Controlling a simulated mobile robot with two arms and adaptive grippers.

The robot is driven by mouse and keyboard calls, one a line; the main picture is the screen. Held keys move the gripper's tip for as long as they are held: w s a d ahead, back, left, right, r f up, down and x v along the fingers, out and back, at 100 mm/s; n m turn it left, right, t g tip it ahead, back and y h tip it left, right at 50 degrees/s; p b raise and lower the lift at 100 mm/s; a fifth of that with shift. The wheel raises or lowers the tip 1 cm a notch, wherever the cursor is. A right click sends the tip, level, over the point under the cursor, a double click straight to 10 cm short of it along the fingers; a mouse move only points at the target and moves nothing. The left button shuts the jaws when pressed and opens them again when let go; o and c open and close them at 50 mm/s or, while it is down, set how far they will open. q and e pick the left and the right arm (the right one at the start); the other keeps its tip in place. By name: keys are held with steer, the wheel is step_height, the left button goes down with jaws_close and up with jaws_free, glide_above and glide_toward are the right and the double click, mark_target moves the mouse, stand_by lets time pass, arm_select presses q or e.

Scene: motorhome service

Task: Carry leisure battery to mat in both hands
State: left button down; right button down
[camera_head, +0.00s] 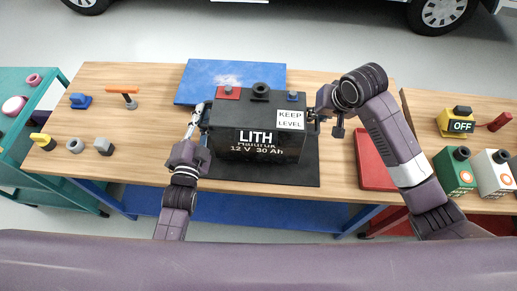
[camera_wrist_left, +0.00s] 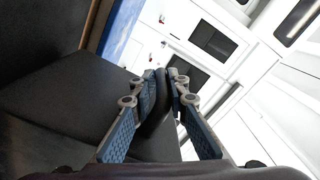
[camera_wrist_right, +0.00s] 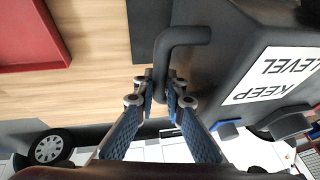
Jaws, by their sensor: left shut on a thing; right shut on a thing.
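The leisure battery (camera_head: 258,140) is a black box marked LITH 12 V 30 Ah, with a KEEP LEVEL label. It looks level, over or on a dark mat (camera_head: 295,172) on the workbench; I cannot tell if it touches the mat. My left gripper (camera_head: 198,125) is shut on the battery's left handle, a dark bar between the fingers in the left wrist view (camera_wrist_left: 160,95). My right gripper (camera_head: 318,114) is shut on the right handle (camera_wrist_right: 180,38), which shows in the right wrist view beside the label. A blue mat (camera_head: 215,80) lies behind the battery.
A red tray (camera_head: 374,160) lies right of the battery. An OFF switch (camera_head: 460,125) and green and white boxes stand further right. An orange-handled tool (camera_head: 122,91) and several small parts lie on the left. Bare wood separates them from the battery.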

arm_select(q)
steer(key=shift+w+f+b, duration=0.1)
steer(key=shift+f+b, duration=0.35)
steer(key=shift+b, duration=0.45)
arm_select(e)
steer(key=shift+w+f, duration=0.1)
steer(key=shift+f, duration=0.65)
arm_select(q)
steer(key=c, duration=2.3)
jaws_free()
steer(key=shift+f, duration=0.45)
arm_select(e)
steer(key=c, duration=2.4)
jaws_free()
steer(key=shift+f, duration=0.25)
arm_select(q)
steer(key=o, duration=0.4)
steer(key=shift+s+r, duration=0.2)
steer(key=shift+s, duration=0.15)
arm_select(e)
steer(key=o, duration=0.4)
steer(key=shift+s+r, duration=0.2)
steer(key=shift+s, duration=0.2)
arm_select(q)
steer(key=shift+d, duration=0.1)
arm_select(e)
steer(key=shift+w, duration=0.1)
